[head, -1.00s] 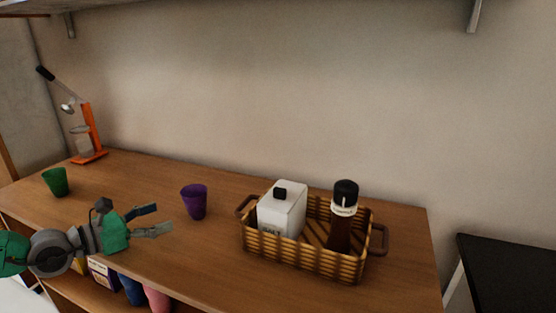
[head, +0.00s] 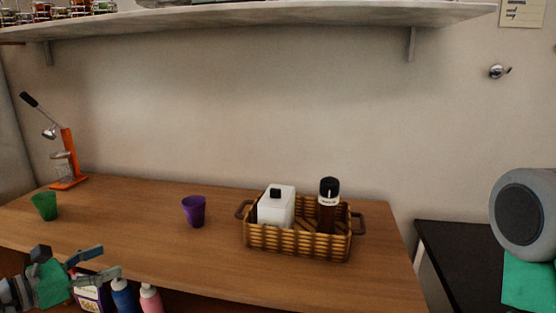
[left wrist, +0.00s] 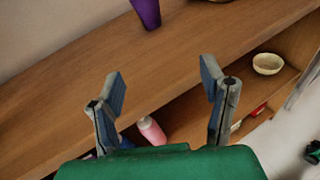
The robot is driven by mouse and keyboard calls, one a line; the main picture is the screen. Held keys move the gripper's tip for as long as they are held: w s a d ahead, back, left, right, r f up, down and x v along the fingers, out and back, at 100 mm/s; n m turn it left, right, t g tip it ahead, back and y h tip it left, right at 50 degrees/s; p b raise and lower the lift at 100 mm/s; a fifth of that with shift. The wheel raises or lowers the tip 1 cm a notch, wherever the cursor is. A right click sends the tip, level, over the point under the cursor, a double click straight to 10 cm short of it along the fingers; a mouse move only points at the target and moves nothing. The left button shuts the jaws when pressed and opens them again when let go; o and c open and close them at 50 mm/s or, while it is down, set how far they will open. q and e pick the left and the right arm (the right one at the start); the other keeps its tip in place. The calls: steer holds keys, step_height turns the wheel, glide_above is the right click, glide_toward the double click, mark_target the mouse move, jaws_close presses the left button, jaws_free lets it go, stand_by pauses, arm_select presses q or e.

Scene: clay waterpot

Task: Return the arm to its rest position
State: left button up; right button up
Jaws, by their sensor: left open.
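My left gripper (head: 100,266) is at the lower left of the head view, in front of the wooden counter's front edge. It is open and empty; in the left wrist view its two fingers (left wrist: 165,88) stand wide apart with nothing between their tips. A grey and teal part of what seems to be my right arm shows at the right edge of the head view; its gripper is out of frame.
A purple cup (head: 194,211), a green cup (head: 45,206), an orange press (head: 68,160) and a wicker basket (head: 297,241) with a white bottle (head: 276,208) and a dark bottle (head: 328,205) stand on the counter (head: 150,235). A pink bottle (left wrist: 152,130) is below.

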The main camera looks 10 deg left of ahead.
arm_select(q)
steer(key=s+d+f+m+g+y, duration=0.2)
steer(key=s+f+m+g+y, duration=0.2)
steer(key=s+f+m+g, duration=0.45)
steer(key=s+d+f+m+g+y, duration=0.2)
steer(key=s+f+m+g+y, duration=0.25)
steer(key=s+f+m, duration=0.6)
steer(key=s+d+f+m, duration=0.6)
steer(key=s+d+m, duration=0.3)
steer(key=d+m, duration=0.1)
steer(key=shift+d+f+m+h, duration=0.2)
steer(key=shift+m+h, duration=0.15)
steer(key=shift+m, duration=0.15)
steer(key=shift+a, duration=0.1)
